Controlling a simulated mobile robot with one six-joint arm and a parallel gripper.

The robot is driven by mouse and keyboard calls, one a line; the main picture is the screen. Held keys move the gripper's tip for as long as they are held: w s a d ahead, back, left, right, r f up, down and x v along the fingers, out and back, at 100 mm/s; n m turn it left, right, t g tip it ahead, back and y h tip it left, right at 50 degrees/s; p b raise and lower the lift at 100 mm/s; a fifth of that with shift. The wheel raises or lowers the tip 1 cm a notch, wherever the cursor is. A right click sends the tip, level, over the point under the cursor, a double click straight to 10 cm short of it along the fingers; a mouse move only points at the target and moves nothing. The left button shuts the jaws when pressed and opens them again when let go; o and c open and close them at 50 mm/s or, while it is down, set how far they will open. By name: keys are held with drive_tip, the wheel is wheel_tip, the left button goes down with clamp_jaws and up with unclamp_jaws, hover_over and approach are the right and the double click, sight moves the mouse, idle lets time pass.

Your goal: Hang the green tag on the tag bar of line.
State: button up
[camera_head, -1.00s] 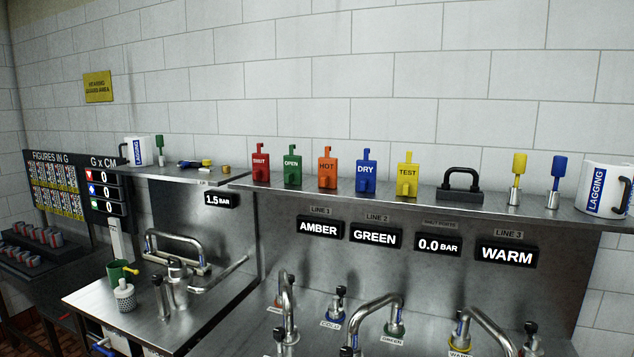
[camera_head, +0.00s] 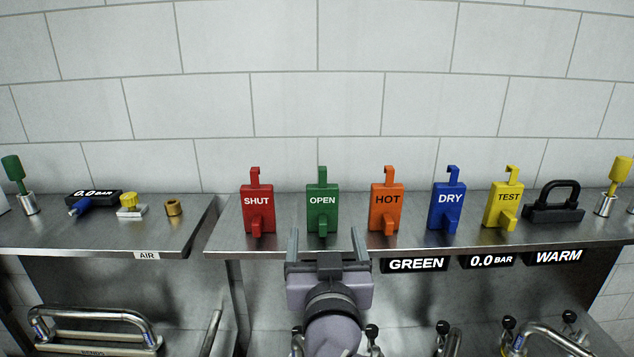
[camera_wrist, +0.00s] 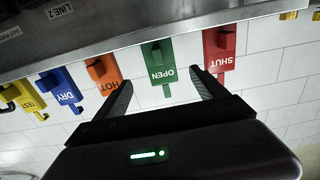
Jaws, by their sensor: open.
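The green OPEN tag (camera_head: 322,204) stands upright on the shelf, with a hook at its top and a block on its front. It shows upside down in the wrist view (camera_wrist: 158,64). My gripper (camera_head: 324,242) is open and empty, in front of and below the green tag. In the wrist view the green tag appears between the two spread fingers (camera_wrist: 162,88), a little beyond their tips, with no contact visible. I cannot make out a tag bar for the line in these frames. A LINE 2 plate (camera_wrist: 60,11) shows at the wrist view's edge.
A red SHUT tag (camera_head: 257,207) stands left of the green tag, an orange HOT tag (camera_head: 386,207) right. Blue DRY (camera_head: 446,206) and yellow TEST (camera_head: 503,204) tags follow, then a black padlock-like piece (camera_head: 554,205). Pipes and valves lie below the shelf (camera_head: 420,238).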

sight(322, 215)
drive_tip(key=w, duration=0.7)
drive_tip(key=w+f, duration=0.1)
drive_tip(key=w, duration=0.3)
drive_tip(key=shift+w+a+f, duration=0.1)
drive_tip(key=shift+w, duration=0.25)
drive_tip(key=shift+s, duration=0.2)
drive_tip(key=shift+c, duration=0.4)
drive_tip(key=c, duration=1.7)
